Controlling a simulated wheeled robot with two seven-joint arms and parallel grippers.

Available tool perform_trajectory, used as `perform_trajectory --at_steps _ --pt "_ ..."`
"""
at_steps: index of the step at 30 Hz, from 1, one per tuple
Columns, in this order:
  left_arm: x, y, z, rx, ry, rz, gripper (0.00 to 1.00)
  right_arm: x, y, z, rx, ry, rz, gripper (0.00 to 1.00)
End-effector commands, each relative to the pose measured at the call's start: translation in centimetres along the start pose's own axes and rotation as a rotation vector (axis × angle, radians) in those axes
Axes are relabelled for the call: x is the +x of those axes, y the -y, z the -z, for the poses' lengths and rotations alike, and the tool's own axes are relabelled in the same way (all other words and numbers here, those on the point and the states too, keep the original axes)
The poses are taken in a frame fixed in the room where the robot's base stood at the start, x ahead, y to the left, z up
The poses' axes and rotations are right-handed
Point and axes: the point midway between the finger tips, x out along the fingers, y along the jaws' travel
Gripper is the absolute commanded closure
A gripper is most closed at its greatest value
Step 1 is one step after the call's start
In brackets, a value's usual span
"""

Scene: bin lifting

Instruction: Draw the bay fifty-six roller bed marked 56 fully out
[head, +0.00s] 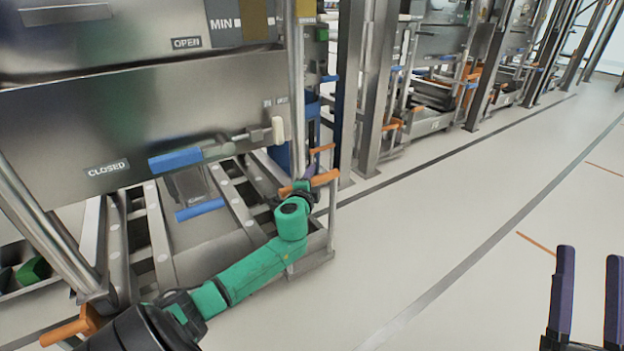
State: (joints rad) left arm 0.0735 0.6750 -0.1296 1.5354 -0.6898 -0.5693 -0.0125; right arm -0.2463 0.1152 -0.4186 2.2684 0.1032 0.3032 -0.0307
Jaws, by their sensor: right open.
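The roller bed (236,208) is a low metal frame with rails and pale rollers, under a steel hopper at left. No number 56 is legible on it. It carries an orange handle (326,178) at its right front corner and another orange handle (66,332) at lower left. My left arm, green and black, reaches across the bed's front. My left gripper (311,172) is at the right-hand orange handle, with purple finger parts beside it. The wrist hides most of the jaws, so their closure is unclear. My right gripper (587,295) is open and empty over bare floor at lower right.
The steel hopper panel (60,120) marked CLOSED overhangs the bed, with a blue-handled lever (176,160) on it. A second blue handle (200,210) sits lower. Steel posts (378,90) and further bays line the back. The floor (450,230) at right is clear, with painted lines.

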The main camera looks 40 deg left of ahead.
Motion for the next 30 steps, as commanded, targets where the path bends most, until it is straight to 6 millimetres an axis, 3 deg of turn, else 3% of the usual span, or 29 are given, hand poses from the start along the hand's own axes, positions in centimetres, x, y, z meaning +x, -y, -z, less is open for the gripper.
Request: perform_trajectory --at_steps 1,3,30 --pt "-0.01 -0.01 0.00 0.000 0.000 0.000 0.74 -0.01 0.00 -0.02 0.000 0.000 0.000 0.36" --pt "-0.01 -0.01 0.00 0.000 0.000 0.000 1.00 -0.01 -0.01 -0.02 0.000 0.001 0.000 0.36" --pt "-0.03 -0.11 0.00 0.000 0.000 -0.002 1.00 -0.03 0.00 -0.09 0.001 0.002 0.000 0.36"
